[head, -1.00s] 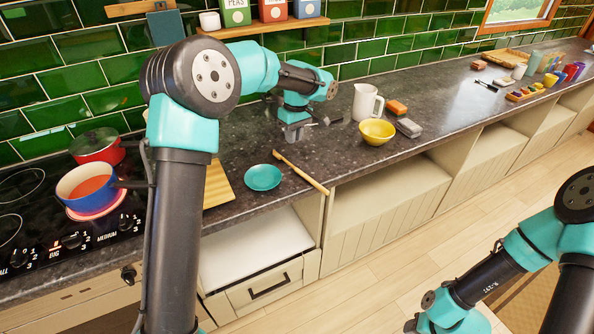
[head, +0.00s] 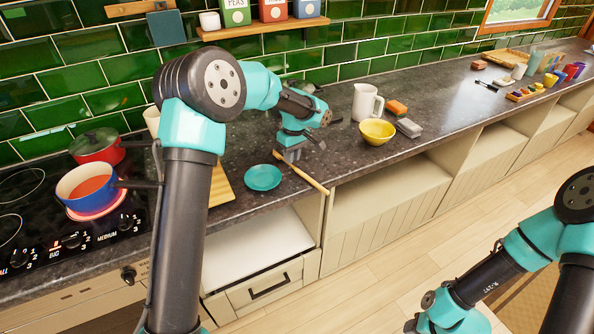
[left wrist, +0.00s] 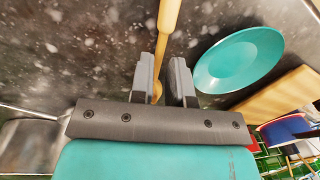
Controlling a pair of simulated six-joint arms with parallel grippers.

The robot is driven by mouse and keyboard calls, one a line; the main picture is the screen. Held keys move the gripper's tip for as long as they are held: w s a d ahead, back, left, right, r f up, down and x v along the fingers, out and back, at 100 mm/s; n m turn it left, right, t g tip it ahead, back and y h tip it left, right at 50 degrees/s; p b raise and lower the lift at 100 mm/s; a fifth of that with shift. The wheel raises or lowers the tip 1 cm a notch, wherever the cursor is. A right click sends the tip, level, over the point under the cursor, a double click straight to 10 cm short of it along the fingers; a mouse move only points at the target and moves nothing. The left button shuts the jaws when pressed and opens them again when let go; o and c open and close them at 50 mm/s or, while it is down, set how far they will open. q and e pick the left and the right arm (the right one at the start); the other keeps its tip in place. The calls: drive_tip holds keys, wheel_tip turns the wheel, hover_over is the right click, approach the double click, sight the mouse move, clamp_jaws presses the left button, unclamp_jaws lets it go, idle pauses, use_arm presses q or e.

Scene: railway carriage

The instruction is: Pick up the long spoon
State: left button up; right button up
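The long spoon (head: 308,178) is a thin, pale wooden piece lying on the dark counter, with one end at the counter's front edge. It also shows in the left wrist view (left wrist: 169,14), running from the top edge down to my fingers. My left gripper (head: 288,157) is low over the spoon's far end. In the left wrist view, my left gripper's (left wrist: 163,75) two fingers stand apart, with the spoon's end in the gap between them. I cannot tell whether a finger touches it. My right gripper is outside the frames; only part of that arm shows at bottom right.
A teal plate (head: 262,178) lies close left of the spoon. A yellow bowl (head: 377,132), a white jug (head: 366,102) and a grey block (head: 408,128) stand to the right. The blue pot (head: 86,190) and red pot (head: 97,148) are on the stove at left.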

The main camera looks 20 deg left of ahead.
use_arm(q)
drive_tip(key=shift+s+a+f, duration=0.1)
drive_tip(key=shift+a+f, duration=0.05)
drive_tip(key=shift+f, duration=1.3)
drive_tip(key=shift+c, duration=0.2)
clamp_jaws()
